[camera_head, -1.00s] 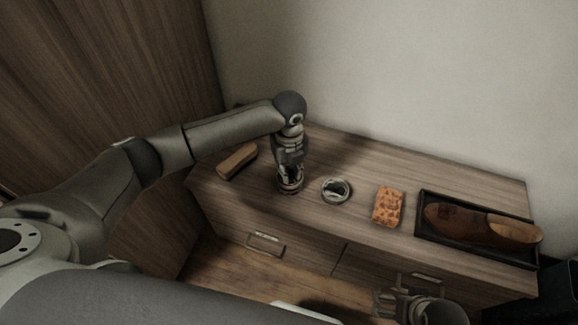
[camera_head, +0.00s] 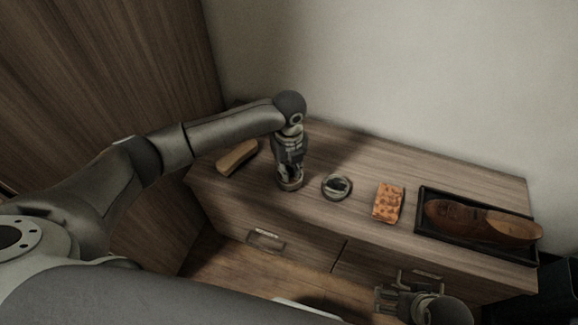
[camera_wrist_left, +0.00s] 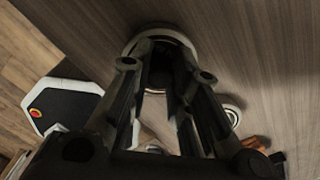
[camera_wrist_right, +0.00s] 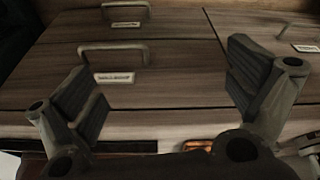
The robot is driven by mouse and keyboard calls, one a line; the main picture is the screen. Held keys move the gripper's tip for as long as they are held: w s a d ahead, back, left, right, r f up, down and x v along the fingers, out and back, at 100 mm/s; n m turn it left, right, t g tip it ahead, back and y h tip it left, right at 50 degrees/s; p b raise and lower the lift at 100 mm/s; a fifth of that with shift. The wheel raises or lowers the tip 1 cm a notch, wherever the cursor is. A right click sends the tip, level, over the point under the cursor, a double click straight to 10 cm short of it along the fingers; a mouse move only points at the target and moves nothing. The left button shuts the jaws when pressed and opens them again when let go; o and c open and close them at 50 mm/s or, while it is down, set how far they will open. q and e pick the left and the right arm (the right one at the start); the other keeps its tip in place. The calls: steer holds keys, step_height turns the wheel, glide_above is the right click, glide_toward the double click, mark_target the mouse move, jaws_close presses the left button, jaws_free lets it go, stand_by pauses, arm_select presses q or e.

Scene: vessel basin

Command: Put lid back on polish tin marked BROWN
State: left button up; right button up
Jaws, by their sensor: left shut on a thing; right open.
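My left gripper (camera_head: 289,181) points down over the dresser top and is shut on a round, pale-rimmed piece (camera_wrist_left: 163,33) that looks like a tin or its lid. The fingers cover much of it, so I cannot tell which, nor whether it touches the wood. An open round tin (camera_head: 337,187) with a pale rim and dark inside lies just right of it. A small round shape (camera_wrist_left: 232,114) at the right of the left wrist view may be this tin. No BROWN marking is readable. My right gripper (camera_head: 392,302) is open and empty in front of the drawers.
A brown brush-like block (camera_head: 237,158) lies left of my left gripper. An orange patterned sponge-like block (camera_head: 388,203) lies right of the open tin. A black tray (camera_head: 421,212) with a brown shoe (camera_head: 470,221) is further right. Drawer handles (camera_head: 265,242) project from the dresser front.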

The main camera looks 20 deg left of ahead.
steer(key=shift+s+f, duration=0.1)
steer(key=shift+f, duration=0.45)
steer(key=shift+f, duration=0.1)
arm_select(q)
steer(key=shift+p, duration=0.3)
arm_select(e)
steer(key=shift+w+f, duration=0.2)
steer(key=shift+f, duration=0.15)
steer(key=shift+a+f, duration=0.1)
steer(key=shift+s+f, duration=0.15)
steer(key=shift+f, duration=0.6)
